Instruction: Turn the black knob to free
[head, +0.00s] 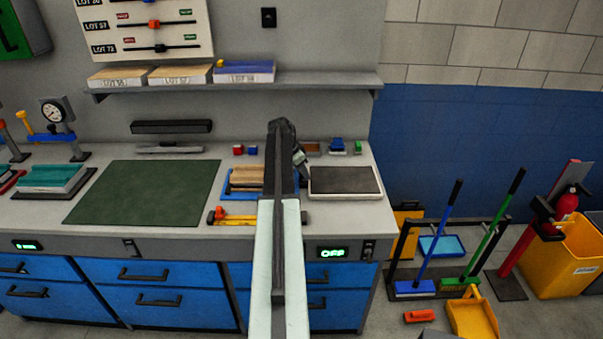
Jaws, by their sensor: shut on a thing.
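My arm rises up the middle of the picture and bends at a dark joint above the workbench. My gripper (301,158) hangs just right of that joint, over the bench, and shows only small and partly. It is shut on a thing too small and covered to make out. I cannot pick out the black knob for certain. A wall board (145,27) at the upper left carries sliders with dark and orange handles between red and green labels. A small black fitting (268,17) sits on the wall to its right. My gripper is well below and right of both.
The workbench holds a green mat (145,192), a grey-topped plate (344,181), an orange-handled tool (237,216) and small coloured blocks. A shelf (310,79) bears labelled stacks. Brooms, a yellow bin (565,262) and a red extinguisher (566,205) stand at the right.

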